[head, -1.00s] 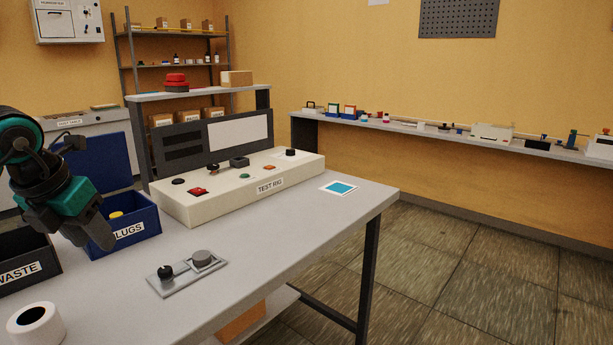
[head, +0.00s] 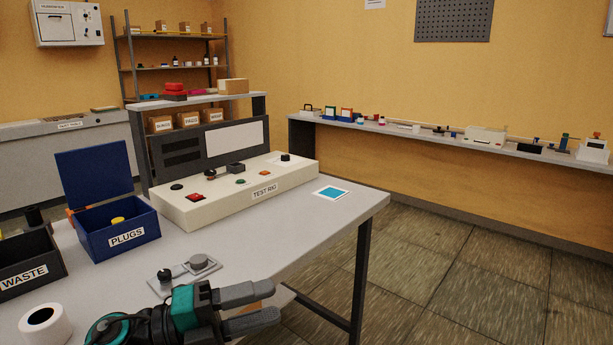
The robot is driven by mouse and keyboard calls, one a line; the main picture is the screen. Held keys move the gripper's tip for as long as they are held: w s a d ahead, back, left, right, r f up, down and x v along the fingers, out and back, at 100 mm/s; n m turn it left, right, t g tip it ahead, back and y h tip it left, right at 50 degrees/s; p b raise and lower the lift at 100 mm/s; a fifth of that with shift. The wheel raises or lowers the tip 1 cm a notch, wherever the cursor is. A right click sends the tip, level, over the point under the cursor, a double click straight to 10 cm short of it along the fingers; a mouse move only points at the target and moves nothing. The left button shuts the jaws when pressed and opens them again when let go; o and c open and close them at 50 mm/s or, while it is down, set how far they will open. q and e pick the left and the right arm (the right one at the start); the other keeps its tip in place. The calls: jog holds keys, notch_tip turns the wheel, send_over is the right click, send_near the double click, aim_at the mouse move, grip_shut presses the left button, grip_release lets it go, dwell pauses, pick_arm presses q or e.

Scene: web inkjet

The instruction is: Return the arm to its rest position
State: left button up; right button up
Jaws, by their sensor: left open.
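My left arm reaches in from the bottom of the head view, and my left gripper (head: 277,305) is at the table's front edge. My right gripper is not in view.
The table (head: 290,225) holds a TEST RIG box (head: 240,190), an open blue PLUGS bin (head: 125,238) with a yellow plug inside, a black WASTE bin (head: 30,275), a white roll (head: 45,325) and a blue-white card (head: 330,193). Floor is clear at right.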

pick_arm(q)
jog(key=a+f+n+t+y+p, duration=0.1)
jog(key=a+f+n+t+y, duration=0.2)
jog(key=f+n+t+y, duration=0.5)
jog(key=a+f+n+t+y+p, duration=0.1)
jog(key=a+n+t+y, duration=0.2)
jog(key=n, duration=0.9)
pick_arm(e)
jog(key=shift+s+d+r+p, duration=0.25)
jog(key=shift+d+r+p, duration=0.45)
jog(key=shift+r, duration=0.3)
pick_arm(q)
jog(key=s+a+f+n+g+y, duration=0.2)
jog(key=s+f+n+g, duration=0.1)
jog(key=s+f+n, duration=0.2)
jog(key=s+a+f+n+g+y, duration=0.2)
jog(key=s+f+n, duration=0.3)
jog(key=s+f, duration=0.4)
notch_tip(320, 180, down, 3)
jog(key=shift+a+r+g+y, duration=0.1)
jog(key=shift+a+g+y, duration=0.3)
jog(key=shift+y, duration=0.3)
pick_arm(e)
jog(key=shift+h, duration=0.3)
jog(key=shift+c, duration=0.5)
